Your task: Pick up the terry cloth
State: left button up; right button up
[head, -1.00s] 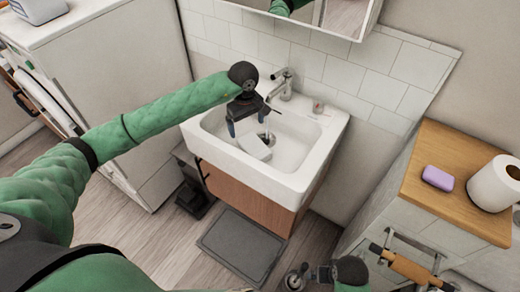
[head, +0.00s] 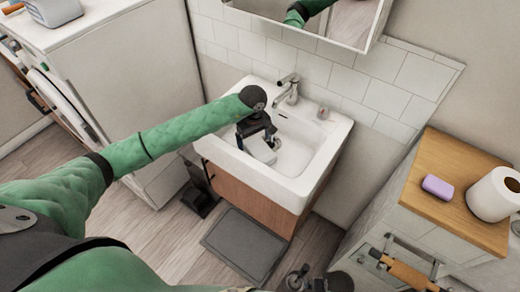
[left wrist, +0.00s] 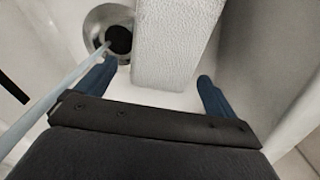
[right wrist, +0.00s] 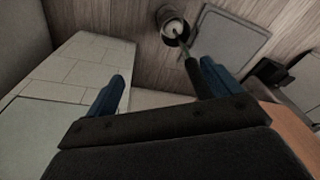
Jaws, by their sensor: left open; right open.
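The terry cloth (head: 265,152) is a white, folded, block-like piece in the sink basin. The gripper hides part of the cloth in the head view. My right gripper (right wrist: 162,75) is open and empty, low in front of the cabinet at the right.
The white sink (head: 310,170) has a rim around the basin and a chrome faucet (head: 288,88) at the back. A pale streak like running water (left wrist: 60,92) falls near the drain (left wrist: 117,40). A wooden-topped cabinet (head: 470,225) with purple soap (head: 437,187) and a paper roll (head: 493,195) stands right.

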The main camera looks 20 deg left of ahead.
pick_arm(q)
jog(key=shift+f, duration=0.85)
pick_arm(e)
jog(key=shift+s+d+f, duration=0.1)
jog(key=shift+s+f, duration=0.05)
jog(key=shift+f, duration=0.55)
jog(key=shift+s+d+f, duration=0.1)
jog(key=shift+s+f, duration=0.05)
jog(key=shift+f, duration=0.5)
pick_arm(q)
jog(key=c, duration=1.1)
jog(key=shift+c, duration=0.2)
jog(key=shift+r, duration=0.15)
jog(key=shift+r, duration=0.2)
notch_tip(320, 180, up, 8)
jog(key=shift+f+b, duration=0.1)
jog(key=shift+b, duration=1.15)
notch_tip(320, 180, up, 10)
jog(key=b, duration=0.2)
jog(key=shift+f, duration=0.2)
pick_arm(e)
notch_tip(320, 180, up, 20)
jog(key=shift+w+a+r, duration=0.15)
jog(key=shift+a, duration=0.3)
